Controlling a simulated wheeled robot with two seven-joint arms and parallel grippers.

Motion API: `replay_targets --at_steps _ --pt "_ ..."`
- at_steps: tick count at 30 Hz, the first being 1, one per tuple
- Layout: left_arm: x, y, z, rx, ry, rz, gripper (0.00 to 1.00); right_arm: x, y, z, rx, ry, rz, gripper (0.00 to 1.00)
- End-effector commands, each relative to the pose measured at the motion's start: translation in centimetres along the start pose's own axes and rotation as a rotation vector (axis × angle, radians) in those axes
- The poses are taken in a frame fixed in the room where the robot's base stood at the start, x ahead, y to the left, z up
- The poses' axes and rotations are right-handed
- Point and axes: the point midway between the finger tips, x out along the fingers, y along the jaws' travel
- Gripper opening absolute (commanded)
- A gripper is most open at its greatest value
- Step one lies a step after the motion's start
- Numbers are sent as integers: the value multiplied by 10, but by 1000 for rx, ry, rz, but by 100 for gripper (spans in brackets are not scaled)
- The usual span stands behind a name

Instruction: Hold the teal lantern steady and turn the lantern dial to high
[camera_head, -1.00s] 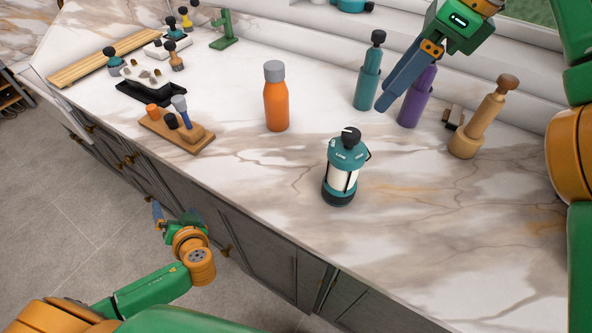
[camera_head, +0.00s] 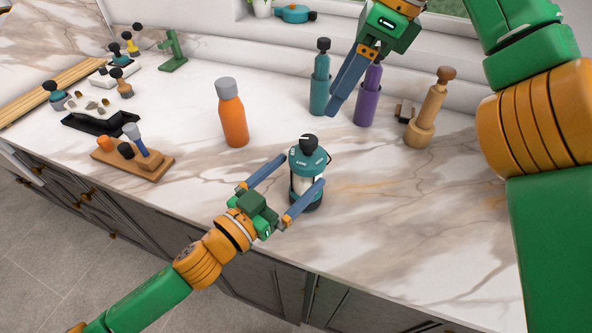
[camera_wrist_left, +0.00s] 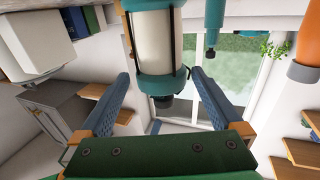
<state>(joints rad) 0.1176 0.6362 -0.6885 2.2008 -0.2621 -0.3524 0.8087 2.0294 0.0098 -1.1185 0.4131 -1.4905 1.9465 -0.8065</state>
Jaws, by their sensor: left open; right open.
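The teal lantern (camera_head: 310,160) stands upright on the marble counter. It has a black dial knob (camera_head: 308,143) on its teal top, with small white markings too small to read fully. My left gripper (camera_head: 303,168) is open, its two blue fingers on either side of the lantern body. In the left wrist view the lantern (camera_wrist_left: 155,42) appears upside down between the open fingers, with gaps showing beside it. My right gripper (camera_head: 342,90) is above the counter behind the lantern, in front of the purple bottle; its fingers look close together from this angle.
An orange bottle (camera_head: 233,118) stands left of the lantern. A teal bottle (camera_head: 320,85), a purple bottle (camera_head: 367,100) and a tan wooden pepper mill (camera_head: 428,115) stand behind. A wooden board with pegs (camera_head: 135,160) lies left. The counter right of the lantern is clear.

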Motion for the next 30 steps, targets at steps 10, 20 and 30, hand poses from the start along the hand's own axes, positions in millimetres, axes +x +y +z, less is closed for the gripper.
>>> replay_targets --at_steps 10,20,30 --pt "45 0 0 1 -2 -2 100 0 0 0 0 0 0 50" --pt "45 -1 1 1 -3 -3 65 0 0 0 0 0 0 50" --pt "44 -1 1 1 -3 -3 8 6 -2 -1 55 -31 22 71"
